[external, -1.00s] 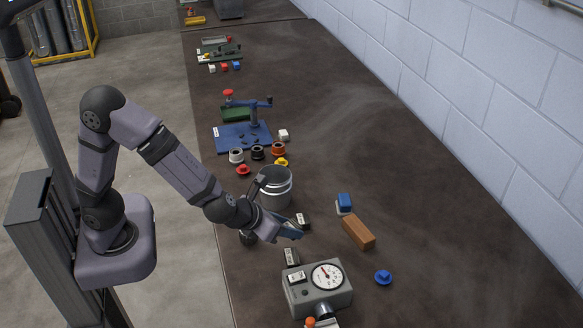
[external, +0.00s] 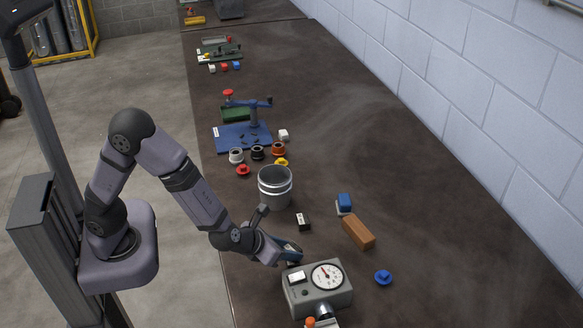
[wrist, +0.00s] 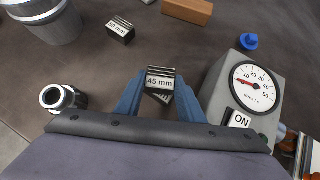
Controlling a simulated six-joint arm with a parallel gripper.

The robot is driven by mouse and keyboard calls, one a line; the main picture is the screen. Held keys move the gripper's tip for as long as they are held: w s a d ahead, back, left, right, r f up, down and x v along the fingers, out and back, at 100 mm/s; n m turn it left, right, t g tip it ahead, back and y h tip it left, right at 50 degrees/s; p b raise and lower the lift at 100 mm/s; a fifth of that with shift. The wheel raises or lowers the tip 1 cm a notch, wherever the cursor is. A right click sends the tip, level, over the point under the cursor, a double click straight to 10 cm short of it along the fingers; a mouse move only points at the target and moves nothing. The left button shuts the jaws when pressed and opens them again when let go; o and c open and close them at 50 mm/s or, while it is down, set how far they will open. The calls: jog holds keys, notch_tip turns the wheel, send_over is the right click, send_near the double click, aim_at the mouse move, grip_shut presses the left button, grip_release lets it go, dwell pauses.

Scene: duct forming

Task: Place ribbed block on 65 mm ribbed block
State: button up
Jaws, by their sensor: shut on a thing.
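A small dark ribbed block labelled 45 mm (wrist: 160,82) is between the blue fingers of my gripper (wrist: 161,92) in the wrist view. My gripper is shut on it. In the external view my gripper (external: 289,250) is low, just behind the gauge box, and mostly hides this block. Whether the block touches the table is unclear. Another dark ribbed block with a white label (wrist: 120,28) lies apart on the table, up and left in the wrist view; its number is hard to read. It also shows in the external view (external: 303,222).
A grey gauge box (external: 318,288) with a dial stands close to my gripper, at the right in the wrist view. A metal can (external: 275,187), a brown wooden bar (external: 358,232) and a blue knob (external: 383,277) stand around. A metal ring-ended part (wrist: 63,97) is at left. The right side of the table is clear.

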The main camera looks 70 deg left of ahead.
jog(key=shift+f, duration=0.1)
jog(key=o, duration=1.3)
jog(key=shift+c, duration=0.2)
